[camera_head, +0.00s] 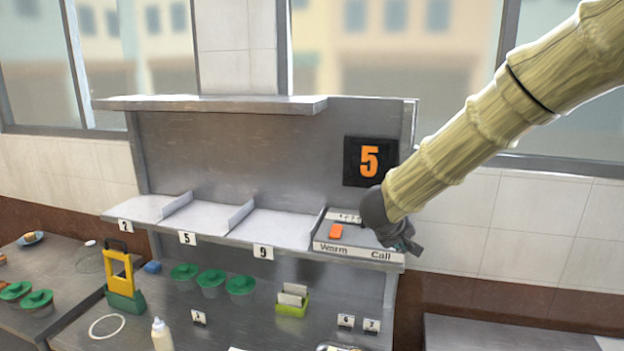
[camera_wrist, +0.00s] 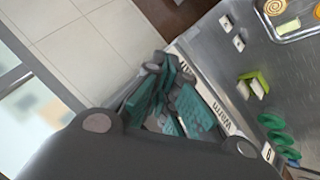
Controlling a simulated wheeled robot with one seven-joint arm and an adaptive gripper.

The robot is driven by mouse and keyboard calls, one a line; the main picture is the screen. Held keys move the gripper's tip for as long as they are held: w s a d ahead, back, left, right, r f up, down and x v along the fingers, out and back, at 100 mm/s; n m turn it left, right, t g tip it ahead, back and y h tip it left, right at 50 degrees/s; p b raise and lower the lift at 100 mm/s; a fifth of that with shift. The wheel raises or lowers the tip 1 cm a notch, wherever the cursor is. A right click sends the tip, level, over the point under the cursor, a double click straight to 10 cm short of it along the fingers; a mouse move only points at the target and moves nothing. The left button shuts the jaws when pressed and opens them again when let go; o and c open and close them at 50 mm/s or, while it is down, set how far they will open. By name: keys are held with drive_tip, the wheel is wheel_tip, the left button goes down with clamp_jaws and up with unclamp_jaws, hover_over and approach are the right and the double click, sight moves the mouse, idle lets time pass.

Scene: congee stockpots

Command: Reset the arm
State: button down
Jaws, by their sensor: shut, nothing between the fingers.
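My arm reaches in from the upper right in the head view. My gripper (camera_head: 402,243) is at the right end of the shelf, over the panel (camera_head: 338,246) marked "Warm" and "Call", close to the "Call" label. Whether it touches the panel cannot be told. In the wrist view my gripper (camera_wrist: 165,105) shows its green-padded fingers together with nothing between them. An orange block or button (camera_head: 336,231) sits on the panel above "Warm". The part of the panel behind my gripper is hidden.
Shelf bays are labelled 2, 5 and 9. Below stand green-lidded bowls (camera_head: 212,280), a green card holder (camera_head: 292,305), a yellow-handled green tool (camera_head: 120,275) and a white bottle (camera_head: 161,335). A window is behind.

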drive_tip(key=s+d+f+b, duration=0.15)
drive_tip(key=s+f, duration=0.25)
drive_tip(key=f, duration=0.8)
drive_tip(key=s+f+g+y+b, duration=0.1)
drive_tip(key=s+f+b, duration=0.2)
drive_tip(key=f, duration=1)
drive_tip(key=s+f+b, duration=0.2)
drive_tip(key=s+f, duration=0.2)
drive_tip(key=f, duration=0.8)
drive_tip(key=s+f+g+y+b, duration=0.2)
drive_tip(key=s+f+g+b, duration=0.15)
drive_tip(key=s+f, duration=1.35)
drive_tip(key=s+f+m+g+y+b, duration=0.1)
drive_tip(key=s+f+b, duration=0.1)
drive_tip(key=s+f, duration=0.3)
drive_tip(key=s+a+f+m+g+y+b, duration=0.1)
drive_tip(key=s+f, duration=0.4)
drive_tip(key=s, duration=0.8)
drive_tip(key=shift+s+g+b, duration=0.15)
drive_tip(key=shift+g+b, duration=0.3)
drive_tip(key=shift+b, duration=0.2)
drive_tip(key=shift+a+f, duration=0.1)
